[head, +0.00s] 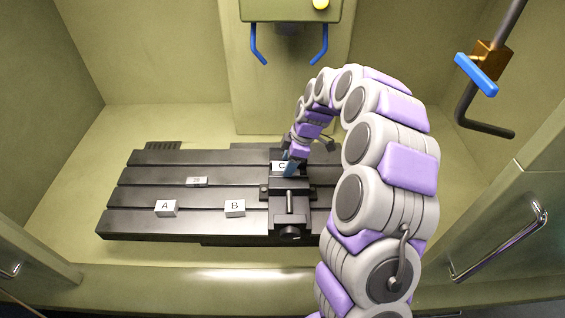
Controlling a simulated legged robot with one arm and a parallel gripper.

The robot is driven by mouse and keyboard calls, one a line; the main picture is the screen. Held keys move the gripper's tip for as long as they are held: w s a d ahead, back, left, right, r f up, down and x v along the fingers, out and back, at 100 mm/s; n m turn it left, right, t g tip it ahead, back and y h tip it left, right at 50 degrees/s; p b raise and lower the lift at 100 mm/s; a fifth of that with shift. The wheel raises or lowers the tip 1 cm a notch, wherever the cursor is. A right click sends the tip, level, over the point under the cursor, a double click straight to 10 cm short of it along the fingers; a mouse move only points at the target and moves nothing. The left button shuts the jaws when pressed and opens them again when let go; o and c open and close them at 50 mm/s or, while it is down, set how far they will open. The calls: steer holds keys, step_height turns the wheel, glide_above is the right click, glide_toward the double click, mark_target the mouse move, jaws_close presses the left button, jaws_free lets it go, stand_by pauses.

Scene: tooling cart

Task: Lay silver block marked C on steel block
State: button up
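The silver block marked C (279,167) is at the vise (289,204), its lettered face toward me. I cannot tell whether it rests in the vise or hangs just above it. A small flat grey block (197,181), which may be the steel block, lies on the slotted machine table (150,186) left of the vise, with a faint mark on top.
Silver blocks marked A (166,208) and B (235,208) stand on the table's front part. The machine head (290,10) with two blue levers hangs above. A pipe with a blue-handled valve (476,75) is at upper right. Table room left of the vise is mostly clear.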

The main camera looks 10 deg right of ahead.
mark_target(283, 165)
steer(key=shift+o, duration=1)
steer(key=shift+d, duration=1)
steer(key=shift+a, duration=0.3)
steer(key=shift+a+r, duration=0.3)
steer(key=shift+a, duration=0.2)
steer(key=shift+a+r, duration=0.25)
steer(key=shift+a, duration=0.2)
steer(key=v, duration=0.2)
steer(key=shift+a+r+p, duration=0.15)
steer(key=shift+r+p, duration=0.2)
steer(key=shift+r, duration=0.05)
steer(key=d+r+p, duration=0.1)
steer(key=d+r, duration=0.4)
steer(key=r, duration=0.2)
steer(key=s+a+r+m, duration=0.3)
steer(key=s+a+r, duration=0.2)
steer(key=s, duration=0.5)
steer(key=s+f+m+g+h, duration=0.1)
steer(key=s+m, duration=1.1)
steer(key=s, duration=1.9)
steer(key=shift+f+m+g+h, duration=0.35)
steer(key=shift+g+h, duration=0.35)
steer(key=shift+h, duration=0.5)
